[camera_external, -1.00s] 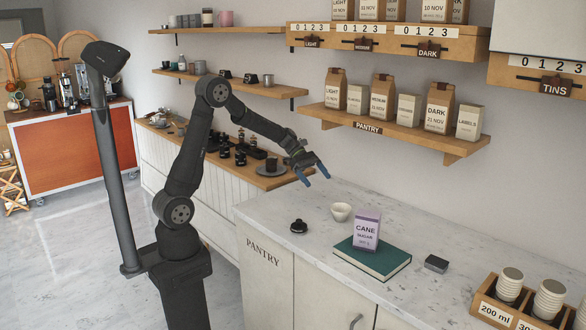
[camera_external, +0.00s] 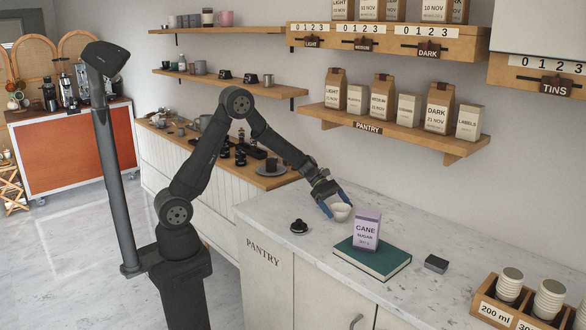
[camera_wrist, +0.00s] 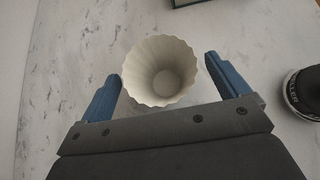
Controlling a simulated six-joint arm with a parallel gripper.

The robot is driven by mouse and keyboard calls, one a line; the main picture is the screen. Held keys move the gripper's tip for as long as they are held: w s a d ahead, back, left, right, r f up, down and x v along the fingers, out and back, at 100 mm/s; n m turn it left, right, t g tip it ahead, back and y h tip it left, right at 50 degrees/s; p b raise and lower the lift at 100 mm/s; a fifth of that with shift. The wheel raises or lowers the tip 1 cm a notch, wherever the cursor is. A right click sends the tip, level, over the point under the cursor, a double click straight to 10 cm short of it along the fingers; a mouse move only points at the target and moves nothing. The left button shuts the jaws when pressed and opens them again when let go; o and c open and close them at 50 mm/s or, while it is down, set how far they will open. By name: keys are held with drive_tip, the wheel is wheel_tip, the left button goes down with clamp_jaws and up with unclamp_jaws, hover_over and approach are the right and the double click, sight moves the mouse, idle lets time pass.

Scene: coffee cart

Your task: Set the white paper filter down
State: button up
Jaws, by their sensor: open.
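The white paper filter (camera_external: 341,212) stands upright on the marble counter, left of the purple sugar box. In the wrist view the filter (camera_wrist: 160,72) has a fluted rim, and I look down into its empty inside. My gripper (camera_external: 337,207) is low over the counter at the filter. Its blue fingers are open, one on each side of the filter. In the wrist view the gripper (camera_wrist: 164,85) shows gaps between both fingers and the filter, with the wider gap at the right finger.
A purple cane sugar box (camera_external: 366,230) stands on a teal book (camera_external: 372,258) right of the filter. A small black lidded item (camera_external: 299,227) sits to the left; a dark round thing (camera_wrist: 304,90) shows at the wrist view's right edge. A dark block (camera_external: 436,264) lies farther right.

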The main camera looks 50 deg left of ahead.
drive_tip(key=shift+x, duration=1.05)
drive_tip(key=c, duration=1.1)
drive_tip(key=shift+r, duration=0.15)
